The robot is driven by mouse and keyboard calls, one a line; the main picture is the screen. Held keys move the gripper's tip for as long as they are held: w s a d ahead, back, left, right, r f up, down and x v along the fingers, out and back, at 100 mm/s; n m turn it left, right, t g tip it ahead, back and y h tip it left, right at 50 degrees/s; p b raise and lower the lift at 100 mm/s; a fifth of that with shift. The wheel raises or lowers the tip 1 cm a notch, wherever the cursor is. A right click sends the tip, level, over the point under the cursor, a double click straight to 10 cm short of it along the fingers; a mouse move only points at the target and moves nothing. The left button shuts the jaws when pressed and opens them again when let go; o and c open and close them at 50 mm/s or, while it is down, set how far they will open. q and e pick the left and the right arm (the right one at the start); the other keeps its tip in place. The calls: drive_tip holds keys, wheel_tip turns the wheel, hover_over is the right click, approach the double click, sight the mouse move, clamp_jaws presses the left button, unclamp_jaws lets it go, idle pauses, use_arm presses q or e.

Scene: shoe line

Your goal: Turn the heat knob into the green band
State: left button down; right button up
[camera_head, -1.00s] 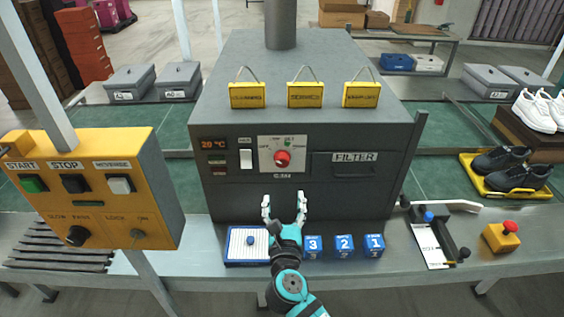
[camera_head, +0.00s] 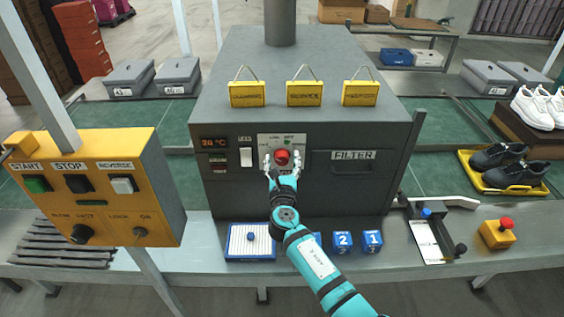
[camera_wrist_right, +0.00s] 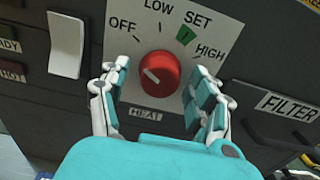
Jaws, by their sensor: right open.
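The red heat knob (camera_head: 282,157) sits on a pale dial plate (camera_head: 266,141) on the front of the dark machine. In the right wrist view the knob (camera_wrist_right: 160,74) has a white mark pointing up and left, toward OFF. The green band (camera_wrist_right: 185,35) is at upper right of the knob, by SET, between LOW and HIGH. My right gripper (camera_head: 281,164) is open, with one finger on each side of the knob; in the wrist view there are gaps between fingers and knob. My left gripper is not in view.
A white rocker switch (camera_wrist_right: 66,45) is left of the dial, and the FILTER panel (camera_wrist_right: 285,105) is right. Yellow tags (camera_head: 305,94) stand on the machine's top. A blue-rimmed tray (camera_head: 229,243) and numbered blue blocks (camera_head: 343,242) lie on the bench below.

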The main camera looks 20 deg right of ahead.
drive_tip(key=shift+c, duration=0.5)
drive_tip(key=c, duration=1.1)
